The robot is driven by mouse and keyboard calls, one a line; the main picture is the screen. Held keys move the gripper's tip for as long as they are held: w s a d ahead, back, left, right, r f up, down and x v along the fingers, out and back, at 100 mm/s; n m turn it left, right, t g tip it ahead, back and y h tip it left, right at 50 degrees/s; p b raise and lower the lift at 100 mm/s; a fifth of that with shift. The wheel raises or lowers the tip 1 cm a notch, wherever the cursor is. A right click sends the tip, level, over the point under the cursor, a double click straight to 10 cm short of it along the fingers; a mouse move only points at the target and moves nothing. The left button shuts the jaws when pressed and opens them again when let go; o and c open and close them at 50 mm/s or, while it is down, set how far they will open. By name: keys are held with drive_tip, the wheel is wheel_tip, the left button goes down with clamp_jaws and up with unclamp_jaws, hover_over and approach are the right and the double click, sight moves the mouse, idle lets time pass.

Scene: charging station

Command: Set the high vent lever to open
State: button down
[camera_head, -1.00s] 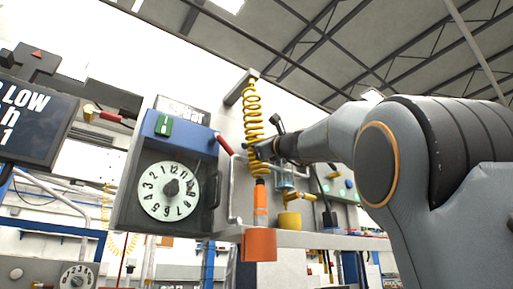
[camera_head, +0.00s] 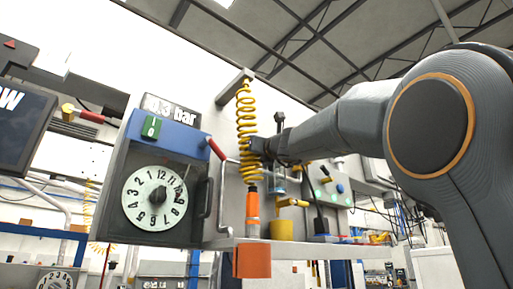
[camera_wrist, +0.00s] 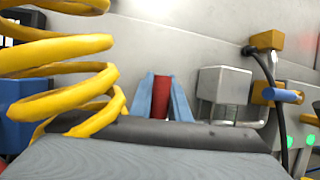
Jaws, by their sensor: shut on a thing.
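My gripper (camera_wrist: 159,97) shows in the wrist view as two blue fingers shut on a red handle (camera_wrist: 161,92), which stands upright between them in front of a grey panel. I take the handle to be the high vent lever; no label is readable. In the head view my gripper (camera_head: 257,147) is at the panel, just right of the coiled yellow hose (camera_head: 246,115). There the held handle is hidden, so I cannot tell the lever's setting.
The yellow coil (camera_wrist: 80,85) passes close on the left. A blue-topped dial box (camera_head: 155,205) with a red-handled lever (camera_head: 216,148) stands left of it.

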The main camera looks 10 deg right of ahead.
idle(0.4)
drive_tip(key=c, duration=1.7)
unclamp_jaws()
drive_tip(key=shift+o, duration=0.2)
drive_tip(key=b+v, duration=0.3)
drive_tip(key=v, duration=0.5)
drive_tip(key=shift+b, duration=0.3)
drive_tip(key=shift+d, duration=0.1)
